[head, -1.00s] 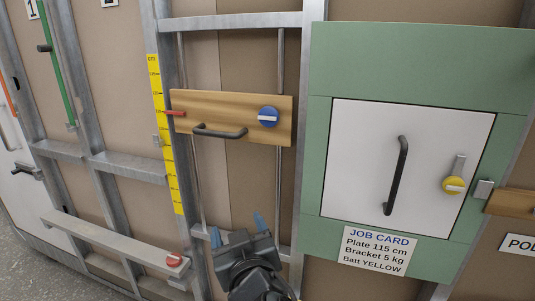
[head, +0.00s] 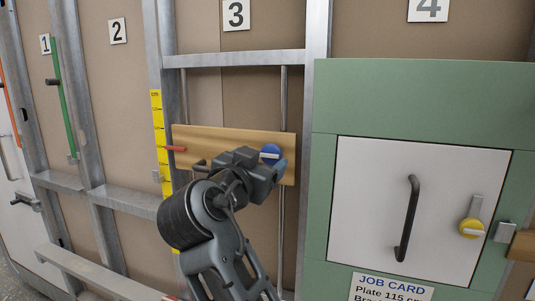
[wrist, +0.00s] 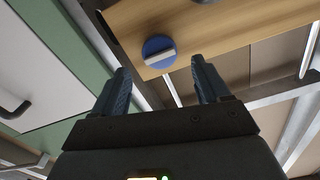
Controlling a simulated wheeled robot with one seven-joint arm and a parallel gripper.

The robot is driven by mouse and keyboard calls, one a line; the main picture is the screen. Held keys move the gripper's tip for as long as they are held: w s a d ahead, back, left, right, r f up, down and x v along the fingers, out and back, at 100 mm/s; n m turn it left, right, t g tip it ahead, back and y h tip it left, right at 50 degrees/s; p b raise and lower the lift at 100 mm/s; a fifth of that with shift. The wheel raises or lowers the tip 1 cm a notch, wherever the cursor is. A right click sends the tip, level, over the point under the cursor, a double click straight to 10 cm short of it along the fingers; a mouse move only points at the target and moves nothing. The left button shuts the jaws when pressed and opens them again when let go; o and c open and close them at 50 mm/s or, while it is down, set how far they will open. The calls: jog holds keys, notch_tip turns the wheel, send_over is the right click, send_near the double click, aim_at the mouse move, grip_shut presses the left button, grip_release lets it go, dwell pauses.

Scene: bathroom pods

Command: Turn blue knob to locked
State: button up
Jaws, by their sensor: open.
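The blue knob (head: 271,153) is a round disc with a pale bar across it, on the right part of a wooden plate (head: 220,141). In the head view the bar looks nearly level, and my gripper partly covers the knob. In the wrist view the knob (wrist: 159,51) lies ahead of my gripper (wrist: 163,75), with its bar (wrist: 160,58) slightly tilted. My gripper is open and empty. The fingers lie to either side of the knob in the picture, and I see no contact. I see no lock marking.
A black handle and a red pointer (head: 175,149) are on the plate, beside a yellow scale (head: 157,125). Metal posts (head: 316,110) flank the plate.

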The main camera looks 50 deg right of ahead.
aim_at(269, 155)
jog(key=shift+p+x, duration=0.3)
jog(key=shift+x, duration=1.65)
jog(key=shift+c, duration=0.3)
jog(key=c, duration=1)
